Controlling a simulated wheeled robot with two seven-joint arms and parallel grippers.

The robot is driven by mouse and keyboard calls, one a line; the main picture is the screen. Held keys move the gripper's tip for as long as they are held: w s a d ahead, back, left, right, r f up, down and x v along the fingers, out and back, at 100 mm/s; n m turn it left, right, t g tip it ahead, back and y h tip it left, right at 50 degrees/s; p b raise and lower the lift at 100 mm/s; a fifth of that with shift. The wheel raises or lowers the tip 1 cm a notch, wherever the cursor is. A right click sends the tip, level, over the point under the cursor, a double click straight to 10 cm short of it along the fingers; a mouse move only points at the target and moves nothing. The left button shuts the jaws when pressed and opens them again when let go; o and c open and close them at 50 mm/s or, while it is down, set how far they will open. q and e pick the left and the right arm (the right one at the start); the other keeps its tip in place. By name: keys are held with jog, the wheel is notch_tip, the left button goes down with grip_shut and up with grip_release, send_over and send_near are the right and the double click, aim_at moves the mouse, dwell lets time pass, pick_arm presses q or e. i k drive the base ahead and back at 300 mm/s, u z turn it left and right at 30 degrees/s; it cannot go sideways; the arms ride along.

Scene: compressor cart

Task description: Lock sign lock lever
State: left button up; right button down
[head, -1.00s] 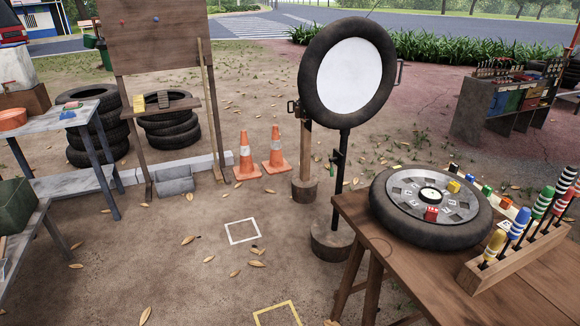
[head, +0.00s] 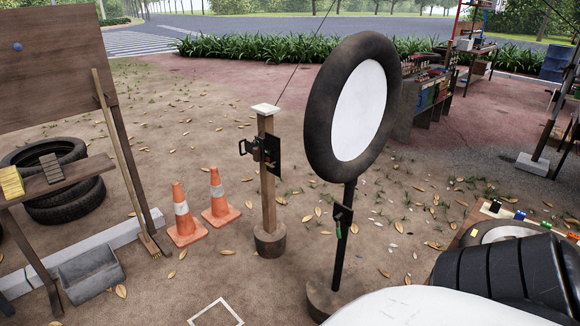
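A round sign made of a tire (head: 319,147) with a white face (head: 360,110) stands on a black pole (head: 342,240) in a round wooden base. A small dark lock piece with a green part (head: 339,218) sits on the pole below the tire; its lever position is too small to tell. Behind it to the left, a wooden post (head: 267,205) carries a black latch with a handle (head: 262,150). Neither of my grippers is in view. A white, rounded surface and black ribbed part at the bottom right are probably my own arm.
Two orange cones (head: 185,218) stand left of the post. A wooden board with a broom (head: 118,150), stacked tires (head: 65,205) and a grey bin (head: 92,276) are at the left. A workbench (head: 470,232) is partly hidden at the lower right. Dirt ground before the post is clear.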

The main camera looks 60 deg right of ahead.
aim_at(336, 219)
jog(key=z, duration=0.8)
jog(key=i, duration=1.35)
jog(key=z, duration=1.5)
jog(key=i, duration=0.15)
jog(key=u, duration=0.05)
